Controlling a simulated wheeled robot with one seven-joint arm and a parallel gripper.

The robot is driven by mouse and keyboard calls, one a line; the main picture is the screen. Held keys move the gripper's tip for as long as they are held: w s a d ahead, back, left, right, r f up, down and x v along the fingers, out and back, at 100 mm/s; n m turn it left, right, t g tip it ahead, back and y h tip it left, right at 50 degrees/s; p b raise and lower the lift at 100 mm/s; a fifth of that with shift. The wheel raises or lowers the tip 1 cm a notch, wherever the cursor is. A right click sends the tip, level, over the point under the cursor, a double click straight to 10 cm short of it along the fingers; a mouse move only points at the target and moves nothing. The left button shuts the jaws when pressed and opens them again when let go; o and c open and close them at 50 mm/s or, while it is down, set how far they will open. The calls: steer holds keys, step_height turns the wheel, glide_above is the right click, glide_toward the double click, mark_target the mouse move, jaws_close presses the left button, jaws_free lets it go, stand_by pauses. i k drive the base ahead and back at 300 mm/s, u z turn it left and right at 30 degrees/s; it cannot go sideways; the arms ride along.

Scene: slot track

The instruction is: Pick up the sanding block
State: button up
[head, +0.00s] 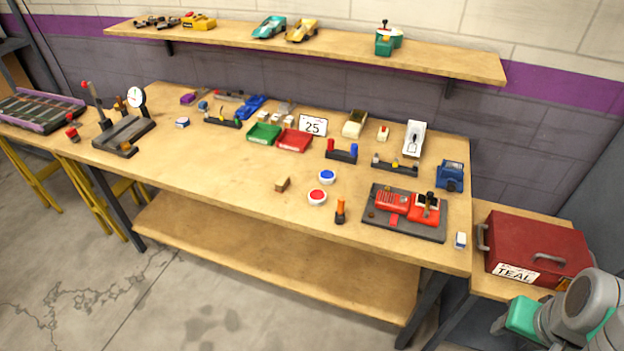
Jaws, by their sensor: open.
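A small brown block (283,184), which looks like the sanding block, lies on the wooden workbench (220,180) near the middle of its front half. Its top is light tan and its side is darker. It stands apart from the things around it, and nothing touches it. My arm shows only in part at the bottom right corner, beyond the bench's right end and far from the block. The fingers of my gripper do not show.
A blue-topped round tub (327,177) and a red-topped one (317,198) stand right of the block. A green tray (264,134) and a red tray (294,140) lie behind it. The bench is clear in front and left. A red toolbox (535,250) stands at right.

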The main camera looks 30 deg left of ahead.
mark_target(281, 185)
steer(key=z, duration=0.45)
steer(key=i, duration=0.8)
steer(key=u, duration=2.65)
steer(key=i, duration=0.45)
steer(key=k, duration=0.45)
steer(key=u, duration=0.9)
steer(key=i, duration=0.95)
steer(key=u, duration=0.6)
steer(key=i, duration=0.7)
steer(key=z, duration=0.1)
